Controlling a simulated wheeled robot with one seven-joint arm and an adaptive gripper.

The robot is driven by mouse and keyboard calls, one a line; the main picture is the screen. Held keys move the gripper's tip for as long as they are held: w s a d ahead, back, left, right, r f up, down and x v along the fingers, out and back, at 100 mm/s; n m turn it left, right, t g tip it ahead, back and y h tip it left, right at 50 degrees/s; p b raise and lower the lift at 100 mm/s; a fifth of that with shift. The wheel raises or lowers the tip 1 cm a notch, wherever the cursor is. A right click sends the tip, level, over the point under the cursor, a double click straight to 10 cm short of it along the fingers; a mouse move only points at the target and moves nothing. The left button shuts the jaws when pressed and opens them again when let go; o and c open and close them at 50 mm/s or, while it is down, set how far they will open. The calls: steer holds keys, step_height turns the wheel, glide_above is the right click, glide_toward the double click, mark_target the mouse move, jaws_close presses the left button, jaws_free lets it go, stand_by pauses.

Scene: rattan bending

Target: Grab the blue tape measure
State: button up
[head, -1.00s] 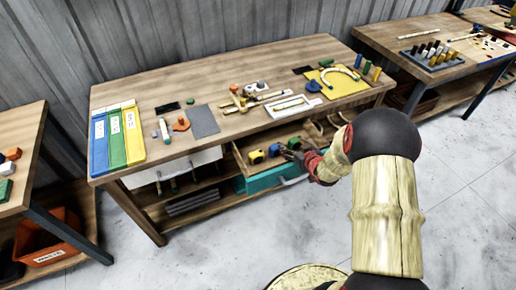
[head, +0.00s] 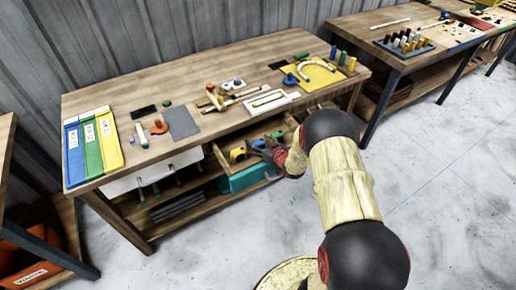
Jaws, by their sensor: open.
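The blue tape measure (head: 257,143) sits in the open drawer (head: 222,164) below the table top, between a yellow tape measure (head: 238,154) and a green one (head: 277,135). My gripper (head: 258,151) is open and reaches into the drawer from the right, with its dark fingers at the blue tape measure. The fingers hide part of it. I cannot tell whether they touch it.
The workbench (head: 220,60) holds blue, green and yellow folders (head: 92,145), a grey sheet (head: 181,122), a white tray (head: 268,101) and a yellow mat (head: 320,79). Another table (head: 385,42) stands at the right. The floor in front is clear.

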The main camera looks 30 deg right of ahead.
steer(key=c, duration=0.3)
steer(key=c, duration=1.2)
steer(key=shift+r, duration=0.15)
steer(key=shift+c, duration=0.3)
